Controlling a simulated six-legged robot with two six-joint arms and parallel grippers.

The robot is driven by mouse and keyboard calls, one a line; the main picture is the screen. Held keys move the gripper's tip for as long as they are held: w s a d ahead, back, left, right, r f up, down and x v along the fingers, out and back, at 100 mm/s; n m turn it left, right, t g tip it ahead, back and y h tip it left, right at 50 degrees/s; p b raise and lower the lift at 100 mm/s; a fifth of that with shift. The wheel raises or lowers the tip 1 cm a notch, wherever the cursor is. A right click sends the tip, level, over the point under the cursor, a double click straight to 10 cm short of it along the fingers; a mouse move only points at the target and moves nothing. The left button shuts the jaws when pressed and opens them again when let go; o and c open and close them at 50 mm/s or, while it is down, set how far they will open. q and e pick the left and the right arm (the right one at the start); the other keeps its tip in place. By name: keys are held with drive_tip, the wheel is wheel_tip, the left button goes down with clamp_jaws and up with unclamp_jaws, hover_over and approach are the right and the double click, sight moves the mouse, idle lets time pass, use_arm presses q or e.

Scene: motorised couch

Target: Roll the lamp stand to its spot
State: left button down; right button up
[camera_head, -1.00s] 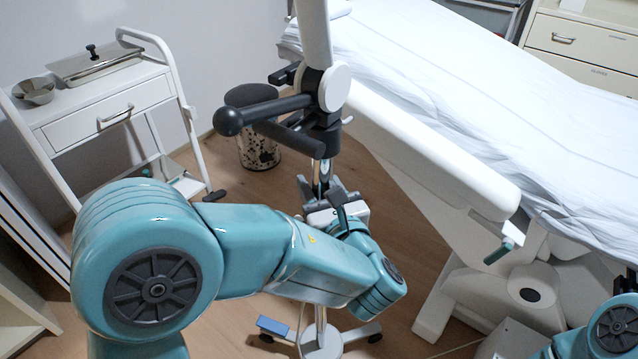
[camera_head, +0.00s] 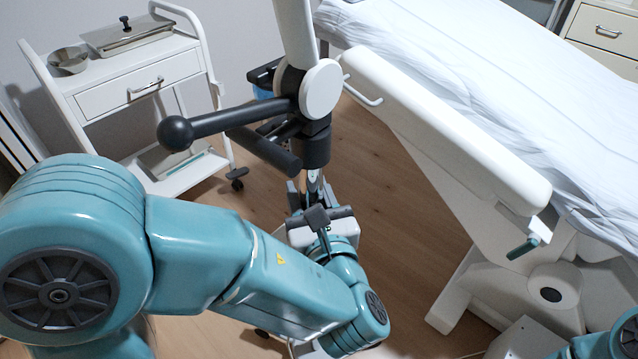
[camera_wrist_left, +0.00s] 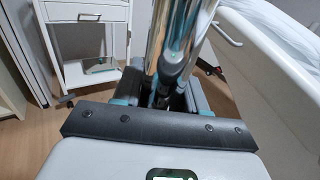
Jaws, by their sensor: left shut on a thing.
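The lamp stand (camera_head: 316,140) stands in the middle of the head view, with a white upper arm, a dark joint, black handles and a chrome pole. My left gripper (camera_head: 314,200) is shut on the chrome pole below the joint. The left wrist view shows the chrome pole (camera_wrist_left: 172,45) rising from between the fingers (camera_wrist_left: 165,92). My left forearm hides most of the stand's foot. My right gripper is outside the frame; only a teal part of that arm shows at the lower right corner. No floor spot can be made out.
A white trolley (camera_head: 160,88) with a bowl and a lidded tray stands at the left. A couch (camera_head: 450,130) with a white sheet fills the right, its padded armrest near the stand. Drawers (camera_head: 604,32) stand at the far right. Wooden floor (camera_head: 385,185) is clear between stand and couch.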

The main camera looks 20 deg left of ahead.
use_arm(q)
drive_tip(key=shift+s+a+r, duration=0.1)
drive_tip(key=shift+s+a, duration=0.05)
drive_tip(key=shift+s, duration=0.4)
